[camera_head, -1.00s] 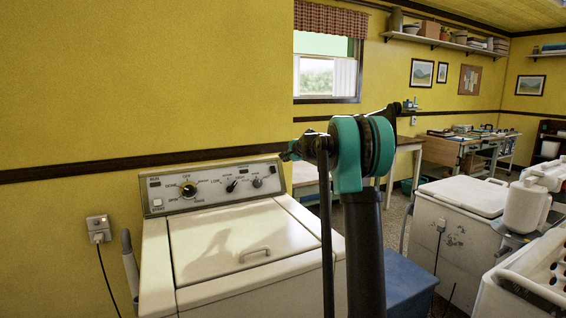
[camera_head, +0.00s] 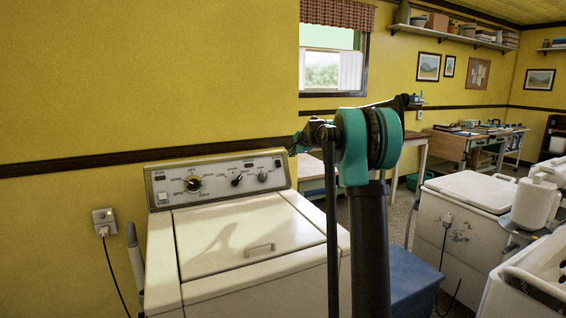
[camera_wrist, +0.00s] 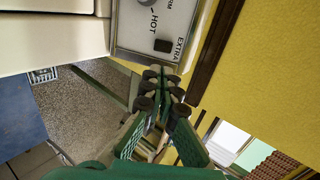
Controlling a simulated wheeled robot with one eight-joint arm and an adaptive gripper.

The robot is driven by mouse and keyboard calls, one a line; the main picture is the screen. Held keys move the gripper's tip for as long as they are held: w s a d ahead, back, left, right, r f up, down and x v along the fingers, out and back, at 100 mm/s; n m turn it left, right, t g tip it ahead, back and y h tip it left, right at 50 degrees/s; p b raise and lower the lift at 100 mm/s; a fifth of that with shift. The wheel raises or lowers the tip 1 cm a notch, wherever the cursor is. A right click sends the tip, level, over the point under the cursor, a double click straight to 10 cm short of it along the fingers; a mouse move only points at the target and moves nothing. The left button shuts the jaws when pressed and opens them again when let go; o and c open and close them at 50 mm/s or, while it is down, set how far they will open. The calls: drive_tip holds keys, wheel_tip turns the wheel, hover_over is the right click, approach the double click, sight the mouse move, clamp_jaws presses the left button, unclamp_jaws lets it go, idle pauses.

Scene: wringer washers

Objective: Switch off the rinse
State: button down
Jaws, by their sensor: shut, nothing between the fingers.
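The white washer (camera_head: 240,236) stands against the yellow wall, with a grey control panel (camera_head: 219,192) along its back. The panel carries a large dial (camera_head: 193,184), two smaller knobs and small switches. In the wrist view the panel's end is close up, with a grey knob (camera_wrist: 157,3), the word HOT, and a dark rocker switch (camera_wrist: 163,46) beside the word EXTRA. The switch's tilt is too small to tell. My gripper (camera_wrist: 163,76) is shut and empty, its fingertips just by that panel end. Contact cannot be told. In the head view my arm hides most of the gripper.
A wall outlet (camera_head: 104,217) with a cord is left of the washer. A blue box (camera_head: 413,284) and a white chest-like appliance (camera_head: 462,222) stand to the right. The window (camera_head: 333,60) is behind my arm. Grey floor (camera_wrist: 95,105) shows beside the washer.

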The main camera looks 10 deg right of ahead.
sight(278, 165)
drive_tip(key=x, duration=1.4)
drive_tip(key=shift+w+a+f+t, duration=0.1)
drive_tip(key=shift+f+t, duration=0.4)
drive_tip(key=shift+t, duration=0.1)
drive_tip(key=shift+r, duration=0.25)
drive_tip(key=shift+w+r, duration=0.1)
drive_tip(key=shift+r, duration=0.4)
drive_tip(key=r+v, duration=0.1)
drive_tip(key=v, duration=1.3)
drive_tip(key=shift+w, duration=0.4)
drive_tip(key=shift+r, duration=0.1)
